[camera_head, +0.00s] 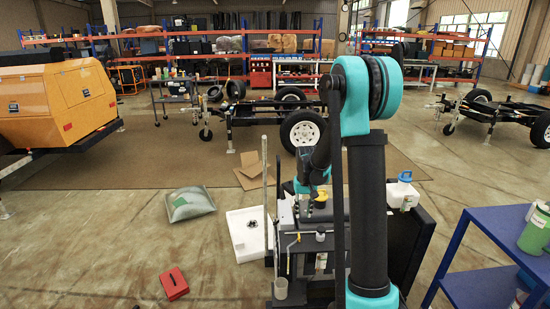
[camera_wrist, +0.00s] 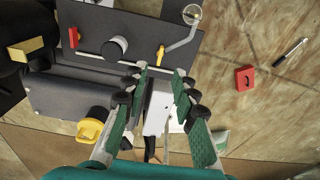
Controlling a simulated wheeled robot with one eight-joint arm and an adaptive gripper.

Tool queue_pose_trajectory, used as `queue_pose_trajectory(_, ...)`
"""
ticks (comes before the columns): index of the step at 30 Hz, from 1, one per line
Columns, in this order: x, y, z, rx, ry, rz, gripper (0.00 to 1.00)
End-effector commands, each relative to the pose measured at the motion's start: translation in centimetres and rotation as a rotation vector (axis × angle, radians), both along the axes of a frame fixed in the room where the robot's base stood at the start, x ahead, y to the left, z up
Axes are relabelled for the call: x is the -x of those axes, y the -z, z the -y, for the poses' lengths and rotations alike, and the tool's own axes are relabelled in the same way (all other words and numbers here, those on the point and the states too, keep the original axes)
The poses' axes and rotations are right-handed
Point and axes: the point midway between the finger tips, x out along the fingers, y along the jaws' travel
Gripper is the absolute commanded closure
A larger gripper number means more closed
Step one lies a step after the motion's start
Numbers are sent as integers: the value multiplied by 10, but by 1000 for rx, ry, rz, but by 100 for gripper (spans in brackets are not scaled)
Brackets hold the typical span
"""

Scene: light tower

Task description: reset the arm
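My arm (camera_head: 368,200), black and teal, rises in front of the head camera and folds over at the elbow. Its far end hangs over a dark machine with a flat black top; the fingers are largely hidden in the head view. In the wrist view my gripper (camera_wrist: 160,72) is open, its two green-padded fingers apart with nothing between them. Below the fingers is the dark machine panel (camera_wrist: 80,97), with a grey-black knob (camera_wrist: 114,48), a yellow lever (camera_wrist: 161,54) and a red part (camera_wrist: 73,38).
A white tray (camera_head: 240,248), red box (camera_head: 174,283) and grey-green bag (camera_head: 189,204) lie on the floor at left. A blue shelf (camera_head: 487,286) with a green jug (camera_head: 535,231) stands close on the right. An orange trailer unit (camera_head: 60,103) stands far left. Floor at front left is mostly clear.

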Motion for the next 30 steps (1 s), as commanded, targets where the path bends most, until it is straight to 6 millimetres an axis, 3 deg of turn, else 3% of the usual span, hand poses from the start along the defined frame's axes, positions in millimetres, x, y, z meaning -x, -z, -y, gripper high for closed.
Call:
queue_pose_trajectory(6, 64, -34, 10, -4, 4, 74, 72)
queue_pose_trajectory(13, 132, -51, 19, -5, 8, 155, 72)
queue_pose_trajectory(24, 239, -44, 28, -5, 15, 279, 72)
queue_pose_trajectory(30, 270, -35, 29, -4, 16, 319, 72)
